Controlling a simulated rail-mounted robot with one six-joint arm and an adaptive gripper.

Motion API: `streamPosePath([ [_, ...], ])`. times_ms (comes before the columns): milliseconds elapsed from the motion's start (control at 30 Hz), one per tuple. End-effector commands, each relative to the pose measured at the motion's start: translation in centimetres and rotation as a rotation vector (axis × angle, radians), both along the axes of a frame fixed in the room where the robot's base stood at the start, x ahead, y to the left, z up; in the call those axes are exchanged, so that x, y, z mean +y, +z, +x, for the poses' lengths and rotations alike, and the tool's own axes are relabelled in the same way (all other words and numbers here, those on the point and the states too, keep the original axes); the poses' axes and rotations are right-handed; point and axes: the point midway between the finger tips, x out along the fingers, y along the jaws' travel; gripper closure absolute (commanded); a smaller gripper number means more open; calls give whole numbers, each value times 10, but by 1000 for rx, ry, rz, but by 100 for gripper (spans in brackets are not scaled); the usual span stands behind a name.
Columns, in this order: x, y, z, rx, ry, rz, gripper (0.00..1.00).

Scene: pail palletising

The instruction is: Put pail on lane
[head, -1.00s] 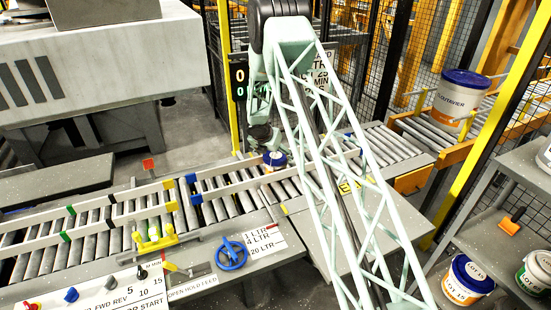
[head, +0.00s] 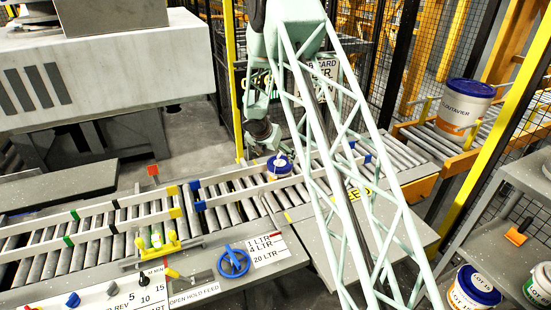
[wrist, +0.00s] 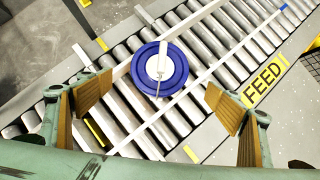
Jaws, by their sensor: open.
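A small pail with a blue lid (head: 279,165) stands on the roller lane (head: 232,194), between the lane's side rails. In the wrist view, its blue lid (wrist: 178,72) is seen from above, with a white disc in the middle and a thin handle hanging toward my gripper. My gripper (wrist: 158,104) is open and empty. Its two tan fingertips are apart, left and right of the pail and a little nearer than it in the picture. In the head view, my gripper (head: 262,134) is just behind and left of the pail, partly hidden by its own wrist.
A blue handwheel (head: 233,260) and control panel (head: 130,296) stand along the lane's front. A large white pail (head: 462,106) sits on the orange conveyor at right. More pails (head: 470,288) stand on the right shelves. A mesh fence is behind.

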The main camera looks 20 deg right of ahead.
Motion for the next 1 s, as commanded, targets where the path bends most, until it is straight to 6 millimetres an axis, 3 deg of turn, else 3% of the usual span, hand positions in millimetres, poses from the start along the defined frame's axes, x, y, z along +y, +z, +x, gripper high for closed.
streamPosePath([
  [733, 1, 2, -1, -1, -2, 1, 16],
  [867, 1, 10, -3, -8, -17, 4, 16],
  [1000, 2, 29, -8, -29, -57, 14, 16],
])
